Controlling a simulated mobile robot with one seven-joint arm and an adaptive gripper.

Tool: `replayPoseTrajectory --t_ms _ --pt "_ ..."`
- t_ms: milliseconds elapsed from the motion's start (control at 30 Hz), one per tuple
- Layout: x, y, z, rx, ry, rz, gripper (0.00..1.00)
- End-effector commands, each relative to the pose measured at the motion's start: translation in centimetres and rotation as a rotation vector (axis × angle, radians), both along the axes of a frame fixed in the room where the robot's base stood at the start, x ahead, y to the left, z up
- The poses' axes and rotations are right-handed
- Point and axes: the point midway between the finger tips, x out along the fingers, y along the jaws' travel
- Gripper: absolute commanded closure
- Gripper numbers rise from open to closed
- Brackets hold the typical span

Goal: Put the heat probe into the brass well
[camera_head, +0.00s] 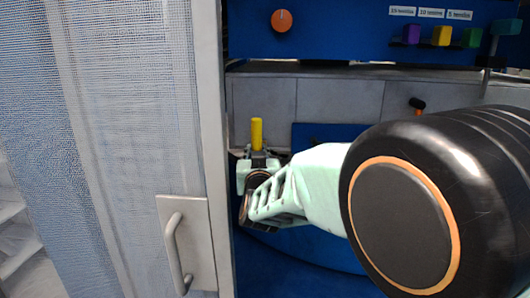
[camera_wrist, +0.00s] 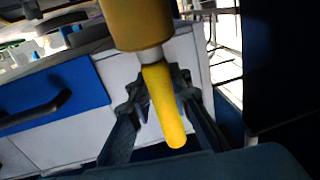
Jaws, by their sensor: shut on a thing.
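The heat probe appears in the wrist view as a bright yellow rod (camera_wrist: 165,105) with a rounded end, between my fingers. A pale metal neck and a wide ochre-yellow cylinder (camera_wrist: 135,22) line up with it above, cut by the top edge. In the head view a yellow upright cylinder (camera_head: 257,134) stands up from my gripper (camera_head: 258,160). In the wrist view the fingertips of my gripper (camera_wrist: 157,82) close around the rod near the neck. I cannot make out the brass well with certainty in either view.
A pale mesh door (camera_head: 130,110) with a handle (camera_head: 174,250) stands at the left. A blue panel (camera_head: 340,35) with an orange knob (camera_head: 282,20) and several coloured blocks spans the back. A black-handled item (camera_head: 417,103) shows beyond my arm, which hides much of the right.

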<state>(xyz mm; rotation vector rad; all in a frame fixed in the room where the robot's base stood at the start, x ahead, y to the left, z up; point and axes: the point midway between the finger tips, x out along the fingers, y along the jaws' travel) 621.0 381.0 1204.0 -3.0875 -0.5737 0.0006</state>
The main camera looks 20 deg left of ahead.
Motion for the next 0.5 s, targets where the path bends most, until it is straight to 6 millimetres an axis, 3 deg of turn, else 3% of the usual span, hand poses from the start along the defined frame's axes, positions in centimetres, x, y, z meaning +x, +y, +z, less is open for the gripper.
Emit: replayPoseTrajectory --t_ms 500 --pt "0.0 0.0 -1.4 0.0 -0.001 0.0 1.0"
